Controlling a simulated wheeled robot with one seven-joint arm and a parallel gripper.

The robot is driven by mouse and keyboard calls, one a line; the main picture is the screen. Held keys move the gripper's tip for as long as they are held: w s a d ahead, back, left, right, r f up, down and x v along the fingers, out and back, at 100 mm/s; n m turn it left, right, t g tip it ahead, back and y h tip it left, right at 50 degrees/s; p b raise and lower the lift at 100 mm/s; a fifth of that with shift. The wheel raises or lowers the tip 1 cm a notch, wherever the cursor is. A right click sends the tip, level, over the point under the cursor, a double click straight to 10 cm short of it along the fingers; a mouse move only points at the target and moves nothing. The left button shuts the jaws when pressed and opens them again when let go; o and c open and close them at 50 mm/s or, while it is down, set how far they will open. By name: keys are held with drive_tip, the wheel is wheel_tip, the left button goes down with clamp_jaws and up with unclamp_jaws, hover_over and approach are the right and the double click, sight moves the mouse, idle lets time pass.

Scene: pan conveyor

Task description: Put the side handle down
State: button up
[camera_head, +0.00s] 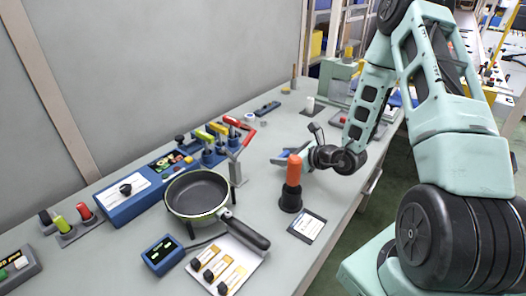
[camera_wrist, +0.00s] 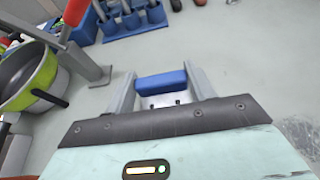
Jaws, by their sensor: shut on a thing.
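My gripper (camera_wrist: 162,88) is shut on a short blue bar, the side handle (camera_wrist: 162,82), which sits crosswise between the two grey fingers. In the head view my gripper (camera_head: 292,155) is low over the grey table, behind the upright orange handle. The side handle is small there and partly hidden. I cannot tell whether it touches the table.
A black pan (camera_head: 197,192) sits on a stand at left; its green-edged side also shows in the wrist view (camera_wrist: 40,78). A red-handled clamp (camera_head: 237,165) stands between. The orange handle (camera_head: 293,170) stands upright nearby. The table (camera_head: 335,185) right of it is bare.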

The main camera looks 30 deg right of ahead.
drive_tip(key=p, duration=0.1)
hover_over(264, 160)
drive_tip(key=s, duration=0.1)
drive_tip(key=shift+s+d, duration=0.1)
drive_tip(key=f, duration=0.1)
drive_tip(key=w+f+p, duration=0.1)
drive_tip(key=f, duration=0.1)
drive_tip(key=shift+a, duration=0.2)
drive_tip(key=shift+f, duration=0.25)
drive_tip(key=shift+f, duration=0.1)
drive_tip(key=o, duration=1)
